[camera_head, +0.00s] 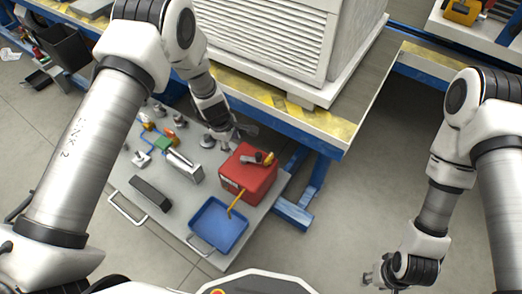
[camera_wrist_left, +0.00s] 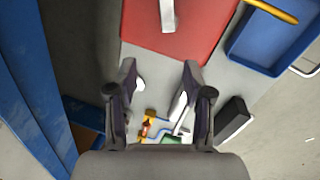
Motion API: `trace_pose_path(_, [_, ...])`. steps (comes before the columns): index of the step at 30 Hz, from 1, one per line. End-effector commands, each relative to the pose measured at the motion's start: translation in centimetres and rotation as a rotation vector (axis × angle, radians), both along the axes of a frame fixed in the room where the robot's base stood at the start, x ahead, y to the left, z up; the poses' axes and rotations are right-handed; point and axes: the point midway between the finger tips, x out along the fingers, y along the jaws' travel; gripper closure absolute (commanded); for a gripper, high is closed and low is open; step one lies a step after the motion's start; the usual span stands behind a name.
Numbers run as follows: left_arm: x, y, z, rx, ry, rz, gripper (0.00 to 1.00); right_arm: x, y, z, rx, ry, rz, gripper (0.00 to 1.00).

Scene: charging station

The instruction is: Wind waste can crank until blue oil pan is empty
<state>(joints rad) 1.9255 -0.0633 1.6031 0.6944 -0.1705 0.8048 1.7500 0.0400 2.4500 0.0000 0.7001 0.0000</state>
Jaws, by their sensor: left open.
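The red waste can (camera_head: 247,174) stands on a grey tray board, and its top also shows in the left wrist view (camera_wrist_left: 200,38). A small grey crank-like part (camera_head: 250,158) sits on the can's top, with a grey bar (camera_wrist_left: 167,14) in the wrist view. The blue oil pan (camera_head: 216,228) lies in front of the can, and its corner shows in the wrist view (camera_wrist_left: 262,48). Its contents cannot be made out. My left gripper (camera_head: 236,134) is open and empty, just behind the can. My right gripper (camera_head: 370,279) is low at the right, apart from everything; its jaws are too small to judge.
A yellow hose (camera_head: 237,203) runs from the can to the pan. A black block (camera_head: 151,192) and small fittings (camera_head: 160,143) lie on the board (camera_head: 186,210). A blue-framed workbench (camera_head: 330,132) with a white louvred cabinet (camera_head: 270,40) stands behind. Floor at right is clear.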

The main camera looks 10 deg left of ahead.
Motion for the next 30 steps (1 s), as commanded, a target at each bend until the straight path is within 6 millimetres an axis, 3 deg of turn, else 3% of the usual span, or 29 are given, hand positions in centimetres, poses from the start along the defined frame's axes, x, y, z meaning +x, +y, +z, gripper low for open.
trace_pose_path(4, [-1.3, -3.4, 1.3, -0.219, 0.112, 0.334, 0.49, 0.0, 0.0, 0.9, 0.000, 0.000, 0.000, 0.60])
trace_pose_path(9, [-1.2, -5.4, 1.9, -0.343, 0.155, 0.500, 0.49, 0.0, 0.0, 1.0, 0.000, 0.000, 0.000, 0.60])
trace_pose_path(21, [-0.2, -7.7, -4.3, -0.346, 0.156, 0.507, 0.49, 0.0, 0.0, -1.2, 0.000, 0.000, 0.000, 0.60])
trace_pose_path(30, [0.0, -8.1, -5.2, -0.345, 0.154, 0.507, 0.49, 0.0, 0.0, -1.3, 0.000, 0.000, 0.000, 0.60])
